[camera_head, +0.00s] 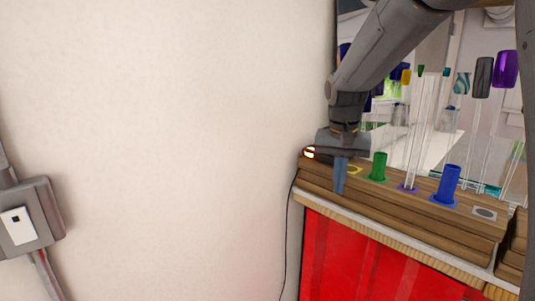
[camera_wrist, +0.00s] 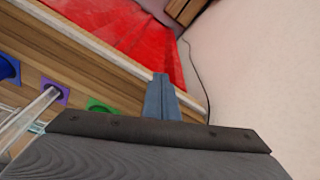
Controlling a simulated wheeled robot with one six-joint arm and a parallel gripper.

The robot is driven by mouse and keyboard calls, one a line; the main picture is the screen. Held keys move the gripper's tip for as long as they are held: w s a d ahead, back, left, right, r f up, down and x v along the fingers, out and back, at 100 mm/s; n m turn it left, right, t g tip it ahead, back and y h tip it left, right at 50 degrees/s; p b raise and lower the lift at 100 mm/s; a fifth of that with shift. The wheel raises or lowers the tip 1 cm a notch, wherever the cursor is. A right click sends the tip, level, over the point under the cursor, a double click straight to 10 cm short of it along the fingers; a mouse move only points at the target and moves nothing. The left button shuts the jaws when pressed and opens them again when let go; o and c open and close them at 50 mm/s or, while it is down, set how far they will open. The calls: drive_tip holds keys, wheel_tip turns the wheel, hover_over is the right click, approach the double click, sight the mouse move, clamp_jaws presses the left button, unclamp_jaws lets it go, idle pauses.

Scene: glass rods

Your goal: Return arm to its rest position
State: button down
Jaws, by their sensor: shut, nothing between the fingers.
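My gripper (camera_head: 341,176) is shut and empty, at the left end of the wooden rack (camera_head: 400,217) in the head view. Its bluish fingers point down in front of the rack, close to a yellow-edged slot (camera_head: 354,169). In the wrist view my gripper (camera_wrist: 161,85) shows its fingers together over the rack's edge, with nothing between them. My arm reaches down from the upper right. I cannot tell whether the fingers touch the wood.
The rack holds a green cylinder (camera_head: 378,166), a blue cylinder (camera_head: 447,184) and a clear glass rod (camera_head: 416,140) in a purple-edged slot. More rods with coloured tops stand behind. A red panel (camera_head: 375,262) is below.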

drive_tip(key=s+f+n, duration=0.2)
drive_tip(key=s+f, duration=0.6)
drive_tip(key=s, duration=0.2)
drive_tip(key=s+f+n+b, duration=0.1)
drive_tip(key=s+f+n, duration=0.1)
drive_tip(key=s+f, duration=0.6)
drive_tip(key=s, duration=0.3)
drive_tip(key=shift+y+b, duration=0.3)
drive_tip(key=shift+y, duration=0.1)
